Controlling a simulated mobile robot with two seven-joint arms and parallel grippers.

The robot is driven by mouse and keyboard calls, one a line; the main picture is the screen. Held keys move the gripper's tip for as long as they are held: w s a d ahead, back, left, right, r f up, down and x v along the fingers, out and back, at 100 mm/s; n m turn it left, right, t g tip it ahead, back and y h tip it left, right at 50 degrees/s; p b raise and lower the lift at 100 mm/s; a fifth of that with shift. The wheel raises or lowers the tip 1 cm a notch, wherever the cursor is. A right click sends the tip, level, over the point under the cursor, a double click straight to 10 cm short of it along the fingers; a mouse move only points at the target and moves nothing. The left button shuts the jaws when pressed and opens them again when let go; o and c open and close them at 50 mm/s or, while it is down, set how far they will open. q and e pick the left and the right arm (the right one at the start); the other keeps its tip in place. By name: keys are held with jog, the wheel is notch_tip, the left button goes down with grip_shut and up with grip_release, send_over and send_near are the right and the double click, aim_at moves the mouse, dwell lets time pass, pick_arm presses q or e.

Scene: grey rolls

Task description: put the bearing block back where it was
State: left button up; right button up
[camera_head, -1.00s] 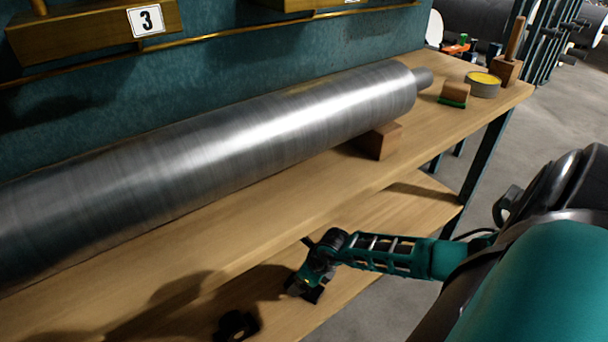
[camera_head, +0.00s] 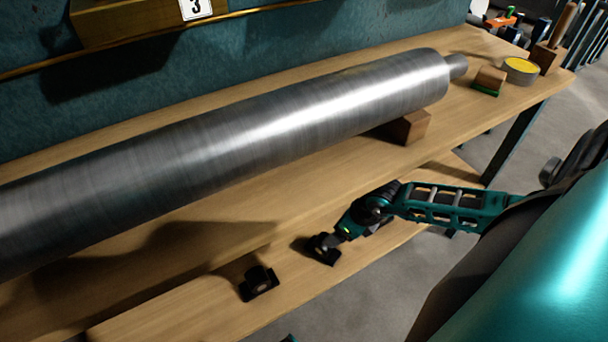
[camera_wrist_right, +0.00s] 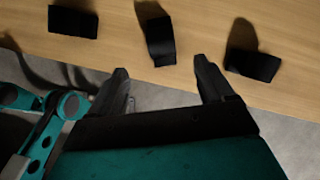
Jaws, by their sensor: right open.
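Black bearing blocks lie on the lower wooden shelf. In the head view one block (camera_head: 260,282) sits by itself, and a second dark block-like shape (camera_head: 322,249) is at the tip of my right gripper (camera_head: 338,238). In the right wrist view a left block (camera_wrist_right: 72,21), a middle block (camera_wrist_right: 159,38) and a right block (camera_wrist_right: 253,64) show on the wood. My right gripper (camera_wrist_right: 163,80) is open and empty there, with the middle block beyond the gap between its fingertips. I cannot tell which block the task means. My left gripper does not show.
A large grey roll (camera_head: 290,125) lies along the upper shelf (camera_head: 440,150), above and behind my right gripper. A wooden wedge (camera_head: 408,127) touches its right end. A green-based block (camera_head: 489,81) and a yellow-topped tin (camera_head: 519,71) stand farther right. Grey floor is in front.

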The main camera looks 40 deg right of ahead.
jog(key=a+r+m+t+y, duration=0.1)
jog(key=a+r+m+y, duration=0.15)
jog(key=a, duration=0.55)
jog(key=a+r+m+t+y, duration=0.2)
jog(key=a+m+y, duration=0.15)
jog(key=a, duration=0.35)
jog(key=w+a+r+m+t, duration=0.35)
jog(key=r+m+t, duration=0.4)
jog(key=m, duration=0.65)
jog(key=s+f+m+g+h, duration=0.1)
jog(key=s+m+g+h, duration=0.1)
jog(key=m, duration=0.6)
jog(key=s+a+f+m+g+h, duration=0.1)
jog(key=s+f+m+g+h, duration=0.1)
jog(key=m, duration=0.6)
jog(key=shift+s+a+f, duration=0.2)
jog(key=shift+s, duration=0.7)
jog(key=shift+s, duration=0.1)
